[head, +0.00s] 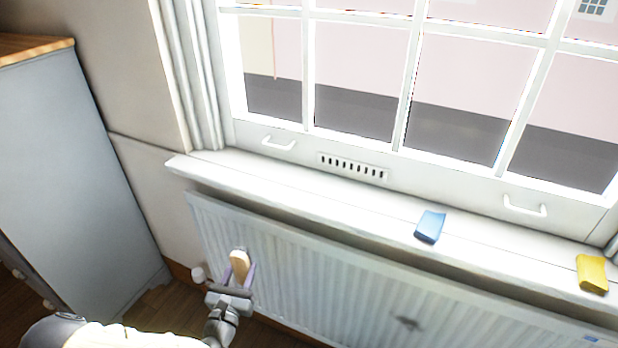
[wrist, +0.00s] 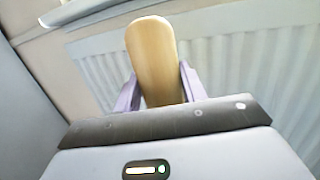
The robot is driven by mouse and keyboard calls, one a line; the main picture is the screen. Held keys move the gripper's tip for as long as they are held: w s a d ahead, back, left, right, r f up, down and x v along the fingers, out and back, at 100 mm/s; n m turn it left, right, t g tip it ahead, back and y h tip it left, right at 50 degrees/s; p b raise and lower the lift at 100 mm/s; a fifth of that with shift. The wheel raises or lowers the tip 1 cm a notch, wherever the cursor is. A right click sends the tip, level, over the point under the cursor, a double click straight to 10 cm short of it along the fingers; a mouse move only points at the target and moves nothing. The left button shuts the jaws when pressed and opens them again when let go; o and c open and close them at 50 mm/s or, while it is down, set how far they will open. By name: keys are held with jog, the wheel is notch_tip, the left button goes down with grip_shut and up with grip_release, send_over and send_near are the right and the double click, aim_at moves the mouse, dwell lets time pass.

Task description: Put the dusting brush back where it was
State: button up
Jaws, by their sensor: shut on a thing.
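My gripper (head: 236,279) is in front of the radiator, below the left part of the window sill. Its two purple fingers are shut on the dusting brush (head: 239,262), which shows as a tan, rounded wooden piece pointing up. In the wrist view the brush (wrist: 153,55) stands upright between the fingers (wrist: 160,90) and its lower part is hidden by the gripper. I cannot see any bristles. The white window sill (head: 290,205) runs above and to the right of the brush, and the brush is apart from it.
A blue block (head: 430,226) and a yellow block (head: 592,273) lie on the sill. The sill's left half is bare. The white radiator (head: 330,275) is under the sill. A grey cabinet (head: 60,170) with a wooden top stands at the left. The window (head: 400,90) is behind the sill.

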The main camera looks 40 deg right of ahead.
jog(key=w+a+r+n+t+y+p, duration=0.2)
jog(key=r+y+p, duration=0.3)
jog(key=r+p, duration=0.4)
jog(key=w+a+r+n+t+y+p, duration=0.3)
jog(key=r+p, duration=0.7)
jog(key=p, duration=0.5)
jog(key=w+a+r+n+t+y+p, duration=0.3)
jog(key=a+r+n+y+p, duration=0.3)
jog(key=r+y+p, duration=0.2)
notch_tip(320, 180, up, 2)
jog(key=p, duration=0.4)
jog(key=shift+w+a+t, duration=0.15)
jog(key=shift+a+t, duration=0.05)
jog(key=shift+t, duration=0.2)
